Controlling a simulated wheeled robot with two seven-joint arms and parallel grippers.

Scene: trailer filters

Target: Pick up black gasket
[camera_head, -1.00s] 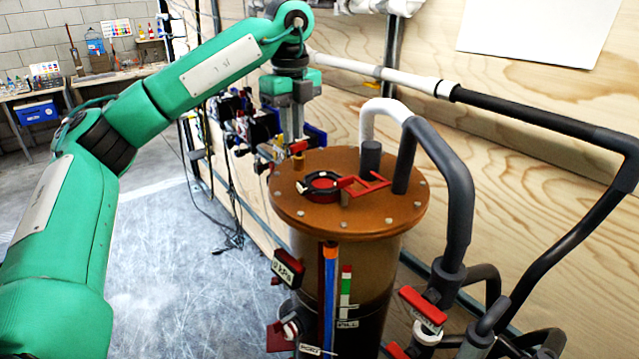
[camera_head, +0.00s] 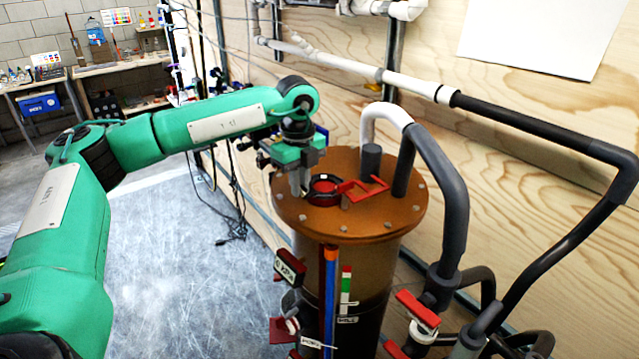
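The black gasket (camera_head: 324,204) is a dark ring on the brown round lid (camera_head: 371,217) of the filter vessel. A red round part (camera_head: 323,186) shows within the ring. My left gripper (camera_head: 300,188) points down over the left part of the lid, with its fingers at the left edge of the ring. The fingers hide that edge of the ring. I cannot tell whether they touch it or how far apart they are. My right gripper is out of view.
A red handle (camera_head: 362,188) lies on the lid just right of the ring. A grey stub (camera_head: 370,158) and a thick grey pipe (camera_head: 458,200) rise at the lid's back and right. Bolts ring the lid's edge. Wood-panelled wall (camera_head: 540,110) stands behind.

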